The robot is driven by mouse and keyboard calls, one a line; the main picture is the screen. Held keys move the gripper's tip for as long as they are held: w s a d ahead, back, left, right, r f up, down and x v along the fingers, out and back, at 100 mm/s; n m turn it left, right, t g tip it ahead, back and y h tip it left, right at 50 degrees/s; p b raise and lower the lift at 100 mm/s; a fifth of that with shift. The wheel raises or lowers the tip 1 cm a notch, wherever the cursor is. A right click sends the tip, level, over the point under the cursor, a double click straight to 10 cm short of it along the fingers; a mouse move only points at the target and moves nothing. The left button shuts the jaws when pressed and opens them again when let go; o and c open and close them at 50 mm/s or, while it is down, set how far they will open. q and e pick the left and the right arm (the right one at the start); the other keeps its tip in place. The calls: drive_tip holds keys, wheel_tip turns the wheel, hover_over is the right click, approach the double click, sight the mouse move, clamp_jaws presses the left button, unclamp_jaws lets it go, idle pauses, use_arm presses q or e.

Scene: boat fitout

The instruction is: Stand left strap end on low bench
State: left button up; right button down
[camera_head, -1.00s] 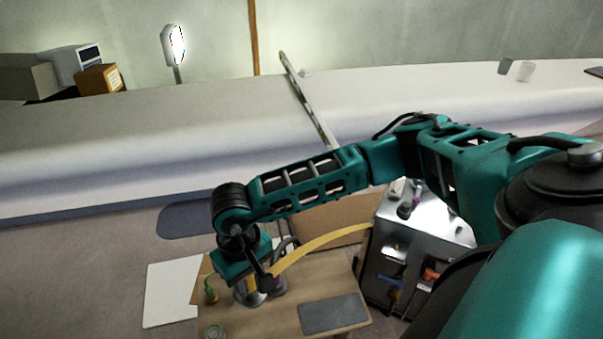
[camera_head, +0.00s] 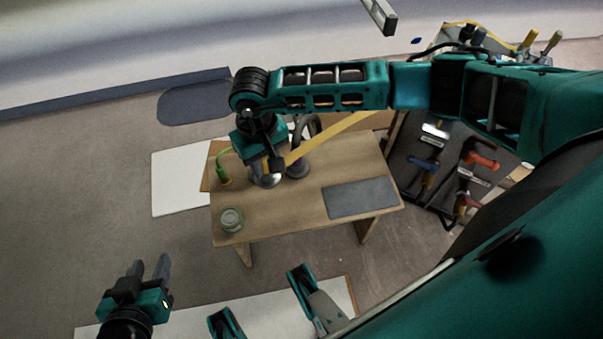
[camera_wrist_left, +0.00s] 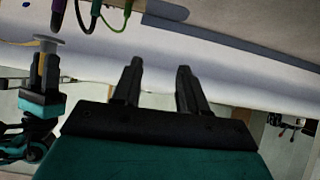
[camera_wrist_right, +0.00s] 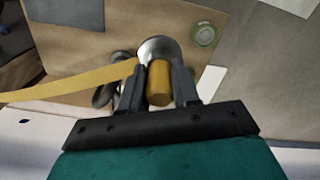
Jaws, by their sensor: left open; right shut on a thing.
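The low bench (camera_head: 300,205) is a small wooden table in the middle of the head view. My right gripper (camera_head: 270,172) is over its far left part, shut on the strap end, a yellow cylinder (camera_wrist_right: 159,84) with a round metal disc (camera_wrist_right: 158,47) at its foot. The yellow strap (camera_head: 330,137) runs from it up to the right. The left wrist view also shows the strap end (camera_wrist_left: 43,62), upside down. I cannot tell whether the disc touches the bench. My left gripper (camera_head: 150,268) is open and empty, left of the bench and apart from it.
The bench holds a grey mat (camera_head: 359,197), a green round tin (camera_head: 231,219), a green curved item (camera_head: 221,165) and a dark round-based item (camera_head: 298,167) beside the strap end. A rack of clamps (camera_head: 440,165) stands at right. The bench's front middle is clear.

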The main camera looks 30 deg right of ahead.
drive_tip(key=shift+a+f, duration=0.15)
drive_tip(key=shift+f, duration=0.45)
wheel_tip(320, 180, down, 19)
drive_tip(key=b, duration=0.6)
drive_tip(key=shift+r, duration=0.1)
drive_tip(key=shift+w+f+b, duration=0.1)
drive_tip(key=shift+f+b, duration=0.2)
use_arm(q)
drive_tip(key=d+f, duration=0.1)
drive_tip(key=w+f, duration=0.1)
drive_tip(key=shift+w+d+f+h, duration=0.2)
drive_tip(key=shift+d+f+h, duration=0.15)
drive_tip(key=shift+d+h, duration=0.05)
use_arm(e)
drive_tip(key=shift+f, duration=0.15)
drive_tip(key=c, duration=0.8)
unclamp_jaws()
use_arm(q)
drive_tip(key=shift+s+f, duration=0.1)
drive_tip(key=shift+f, duration=0.05)
